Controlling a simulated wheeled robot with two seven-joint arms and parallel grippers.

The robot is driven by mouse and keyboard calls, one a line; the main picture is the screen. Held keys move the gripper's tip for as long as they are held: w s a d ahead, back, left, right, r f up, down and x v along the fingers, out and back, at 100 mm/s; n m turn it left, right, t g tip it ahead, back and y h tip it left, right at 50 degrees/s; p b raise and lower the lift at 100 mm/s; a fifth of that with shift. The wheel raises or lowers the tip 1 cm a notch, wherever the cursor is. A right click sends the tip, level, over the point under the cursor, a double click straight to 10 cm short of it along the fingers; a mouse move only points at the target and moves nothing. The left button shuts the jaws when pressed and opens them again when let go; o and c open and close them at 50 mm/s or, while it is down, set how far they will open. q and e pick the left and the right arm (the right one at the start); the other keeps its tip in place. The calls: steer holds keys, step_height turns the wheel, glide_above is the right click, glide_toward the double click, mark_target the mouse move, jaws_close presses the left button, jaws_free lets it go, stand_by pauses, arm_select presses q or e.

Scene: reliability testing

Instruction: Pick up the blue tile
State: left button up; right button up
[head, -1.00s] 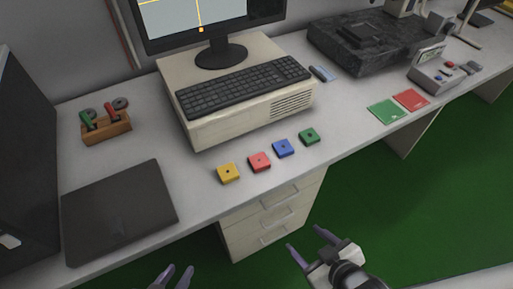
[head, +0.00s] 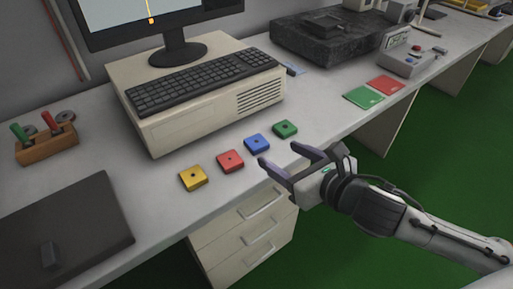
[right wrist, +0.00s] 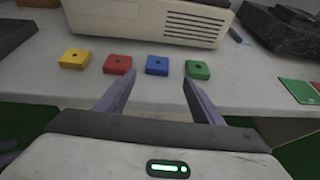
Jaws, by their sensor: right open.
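The blue tile (head: 257,143) lies flat on the white desk, between the red tile (head: 230,161) and the green tile (head: 285,129). It has a dark spot in its middle. In the right wrist view the blue tile (right wrist: 157,65) shows ahead, between the lines of my open fingers. My right gripper (head: 277,157) is open and empty near the desk's front edge, short of the blue tile and apart from it. Its fingers also show in the right wrist view (right wrist: 152,92). My left gripper cannot be made out in the head view.
A yellow tile (head: 193,178) lies left of the red one. Behind the row stands a beige computer case (head: 190,125) with a keyboard (head: 205,79) on top. A dark flat panel (head: 60,235) lies at left. Green and red cards (head: 384,85) lie at right.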

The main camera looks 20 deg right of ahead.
mark_target(256, 141)
steer(key=x, duration=0.4)
steer(key=shift+s, duration=0.1)
steer(key=shift+a+b+x, duration=0.15)
steer(key=shift+b+x, duration=0.2)
steer(key=shift+x, duration=1.05)
steer(key=shift+a+b+x, duration=0.15)
steer(key=shift+b+x, duration=0.2)
steer(key=shift+x, duration=1.05)
steer(key=shift+r, duration=0.15)
steer(key=c, duration=1.2)
steer(key=shift+o, duration=0.2)
